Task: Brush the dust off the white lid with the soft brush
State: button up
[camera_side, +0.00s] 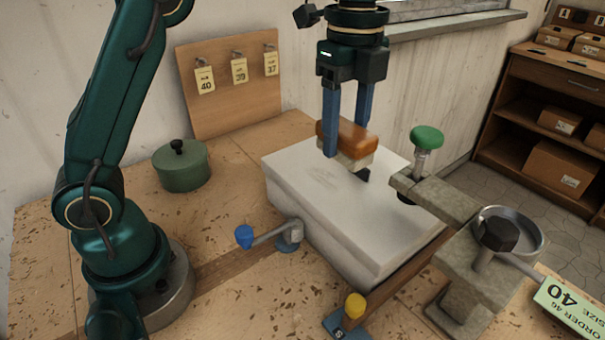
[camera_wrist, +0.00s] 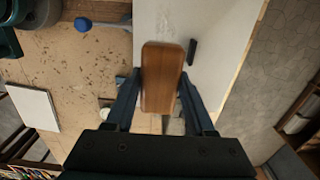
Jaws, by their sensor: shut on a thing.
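The white lid (camera_side: 340,215) is a broad, pale slab on the workbench; it also shows in the wrist view (camera_wrist: 215,75). Faint grey dust marks (camera_side: 322,178) lie on its far left part, and they show near the top of the wrist view (camera_wrist: 166,20). The soft brush (camera_side: 352,138) has a brown wooden back and pale bristles. My gripper (camera_side: 346,128) is shut on the brush, one blue finger on each side. The brush is over the lid's far part; I cannot tell if the bristles touch it. In the wrist view the brush back (camera_wrist: 161,78) hides the bristles.
A small black bar (camera_side: 363,174) is on the lid beside the brush. A green-knobbed clamp (camera_side: 427,138) stands at the lid's right, a blue-handled lever (camera_side: 262,236) at its left, a yellow knob (camera_side: 355,306) in front. A green pot (camera_side: 181,167) stands left on open bench.

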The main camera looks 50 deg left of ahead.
aim_at(309, 166)
jog(key=shift+w+f, duration=0.2)
jog(key=shift+f, duration=2.95)
jog(key=shift+f, duration=0.5)
jog(key=shift+a, duration=0.1)
jog(key=shift+a, duration=2.1)
jog(key=shift+a, duration=2.15)
jog(key=shift+d, duration=0.1)
jog(key=shift+d, duration=2.1)
